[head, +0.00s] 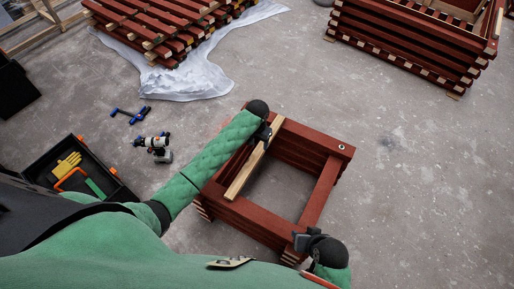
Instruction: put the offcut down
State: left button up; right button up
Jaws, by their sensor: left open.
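The offcut appears to be the pale, unpainted wooden strip (246,172) in the head view. It lies slanting across the left part of a square stack of dark red battens (318,137), from the far side to the near side. My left gripper (263,134) is at the strip's far end, with its jaws open. I cannot tell whether it touches the wood. My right gripper (301,242) is low at the stack's near right corner. Its fingers are too small and dark to read.
An open black toolbox (108,190) with yellow and orange items stands at the left. A drill (155,148) and a blue clamp (129,115) lie on the floor. Larger red batten stacks stand at the back left (160,28) and back right (400,50). The concrete floor at right is clear.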

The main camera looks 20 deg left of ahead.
pick_arm(q)
jog(key=s+d+m+t+h, duration=0.1)
jog(key=s+d, duration=0.4)
jog(key=s, duration=0.4)
jog(key=s+d+t+h, duration=0.1)
jog(key=s+d, duration=0.4)
jog(key=s, duration=0.5)
jog(key=s+d+r+t+h, duration=0.1)
jog(key=s+r, duration=0.1)
jog(key=s, duration=0.5)
jog(key=s+d+r+t+h, duration=0.1)
jog(key=s+d+r, duration=0.1)
jog(key=s, duration=0.6)
jog(key=shift+d+r+n+t, duration=0.25)
jog(key=shift+r+n+t, duration=0.15)
jog(key=shift+r, duration=0.25)
